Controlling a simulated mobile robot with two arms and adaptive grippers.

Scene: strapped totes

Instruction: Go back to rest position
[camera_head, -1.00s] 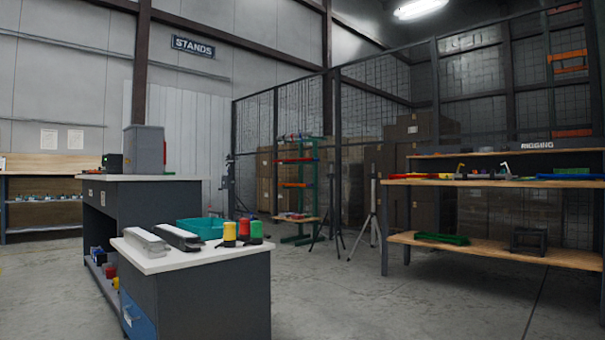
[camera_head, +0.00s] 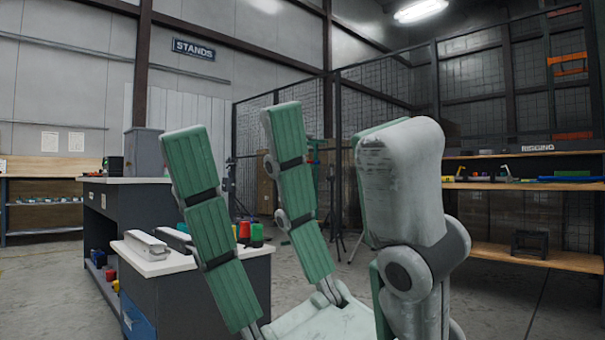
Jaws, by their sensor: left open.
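My left gripper (camera_head: 290,140) fills the lower middle of the head view, close to the camera. Its grey fingers with green ribbed pads point up and stand well apart. It is open, and nothing shows between the fingers. It covers part of the white-topped workbench and of the wire-mesh fence behind. My right gripper is not in view.
A white-topped bench (camera_head: 160,262) with a pale long block (camera_head: 146,244) and a red and a green spool (camera_head: 257,234) stands behind the gripper at left. A wooden-shelved rigging rack (camera_head: 545,257) stands at right. Open concrete floor (camera_head: 500,310) lies in front of it.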

